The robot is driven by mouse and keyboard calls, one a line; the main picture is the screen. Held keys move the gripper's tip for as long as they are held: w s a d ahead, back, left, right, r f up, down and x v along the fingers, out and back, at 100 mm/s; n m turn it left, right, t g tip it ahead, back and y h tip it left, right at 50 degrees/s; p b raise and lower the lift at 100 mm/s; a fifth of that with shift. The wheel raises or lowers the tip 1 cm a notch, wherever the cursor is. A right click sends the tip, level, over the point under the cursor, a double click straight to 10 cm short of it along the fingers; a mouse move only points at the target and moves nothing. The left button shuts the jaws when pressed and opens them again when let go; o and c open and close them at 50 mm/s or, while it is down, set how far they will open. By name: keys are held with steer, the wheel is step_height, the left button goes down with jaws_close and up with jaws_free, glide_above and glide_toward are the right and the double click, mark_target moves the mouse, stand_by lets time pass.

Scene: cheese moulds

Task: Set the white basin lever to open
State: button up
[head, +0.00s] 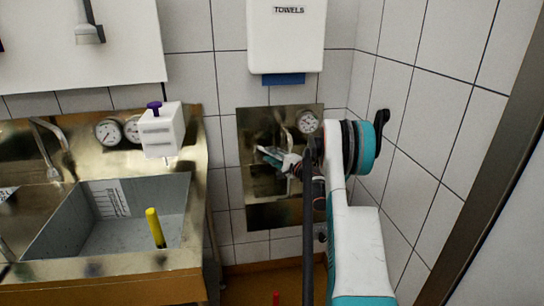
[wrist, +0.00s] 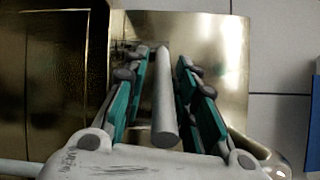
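A pale grey-white rod, which looks like the basin lever (wrist: 164,100), stands out toward the camera in the wrist view. My gripper (wrist: 160,85) has its teal-padded fingers on either side of it, with a visible gap on both sides. The fingers are open and do not appear to touch the rod. In the head view my gripper (head: 268,156) is in front of the small metal wall basin (head: 262,215), below its tap (head: 288,138). The lever cannot be made out there, as my gripper and arm cover that area.
A round gauge (head: 307,122) sits on the basin's back panel, close to my arm. A towel dispenser (head: 286,35) hangs above. A tiled wall closes the right side.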

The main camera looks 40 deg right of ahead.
steer(key=shift+r, duration=0.15)
steer(key=s, duration=1.2)
